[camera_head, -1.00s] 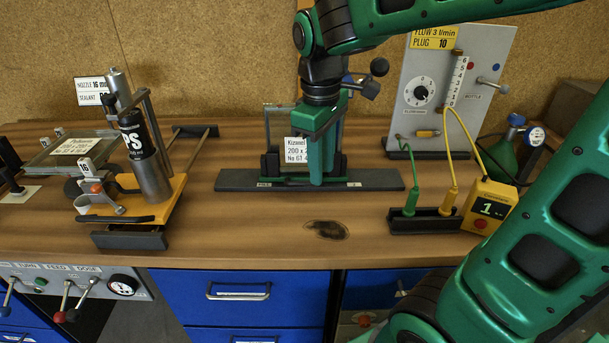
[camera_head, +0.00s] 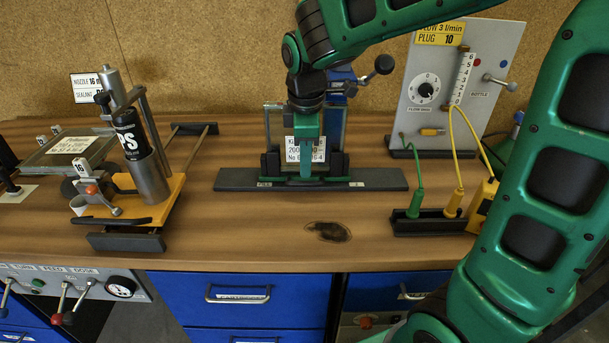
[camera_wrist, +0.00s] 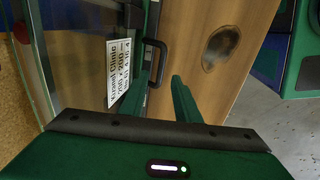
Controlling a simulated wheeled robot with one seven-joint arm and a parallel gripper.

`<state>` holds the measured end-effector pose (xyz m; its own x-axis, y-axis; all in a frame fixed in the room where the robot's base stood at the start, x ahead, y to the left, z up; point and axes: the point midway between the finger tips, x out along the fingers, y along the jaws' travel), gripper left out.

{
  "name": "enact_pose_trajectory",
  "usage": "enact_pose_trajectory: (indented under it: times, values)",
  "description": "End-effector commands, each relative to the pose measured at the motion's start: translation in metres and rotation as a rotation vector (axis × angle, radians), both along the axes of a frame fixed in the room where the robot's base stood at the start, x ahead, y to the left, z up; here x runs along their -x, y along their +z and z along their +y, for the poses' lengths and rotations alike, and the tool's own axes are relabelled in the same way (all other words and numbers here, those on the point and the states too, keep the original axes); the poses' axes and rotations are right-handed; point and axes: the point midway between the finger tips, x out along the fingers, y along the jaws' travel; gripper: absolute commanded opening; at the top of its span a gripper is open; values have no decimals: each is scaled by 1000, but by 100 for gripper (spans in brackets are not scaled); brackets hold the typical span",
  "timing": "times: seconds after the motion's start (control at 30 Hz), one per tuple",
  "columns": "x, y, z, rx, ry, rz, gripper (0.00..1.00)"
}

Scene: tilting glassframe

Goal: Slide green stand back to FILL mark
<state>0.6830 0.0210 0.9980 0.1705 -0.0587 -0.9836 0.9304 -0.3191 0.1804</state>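The stand (camera_head: 337,160) is upright, with dark uprights and a black base, and sits on a long dark rail (camera_head: 235,180) in mid-bench. It carries a glass frame with a white label (camera_head: 291,150). The rail has small marks near each end; the left one (camera_head: 264,184) seems to read FILL, and the right one (camera_head: 356,184) is too small to read. My gripper (camera_head: 306,176) is in front of the stand, pointing down. In the wrist view my gripper (camera_wrist: 163,80) has its fingers apart, close to a black handle (camera_wrist: 158,44) beside the label (camera_wrist: 119,70). Contact is unclear.
A yellow sealant stand (camera_head: 165,195) with a cartridge is at left. A grey flow panel (camera_head: 440,95) stands at back right, with green and yellow probes in a black holder (camera_head: 432,226). The bench in front of the rail is clear, with a dark stain (camera_head: 328,231).

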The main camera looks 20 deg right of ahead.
Motion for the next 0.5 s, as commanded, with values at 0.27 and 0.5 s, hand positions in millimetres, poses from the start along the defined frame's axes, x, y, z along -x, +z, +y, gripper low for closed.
enact_pose_trajectory:
  times: [0.27,0.5]
  values:
    - [-7,-43,-2,0,1,2,29]
    - [-9,-58,-3,1,0,1,29]
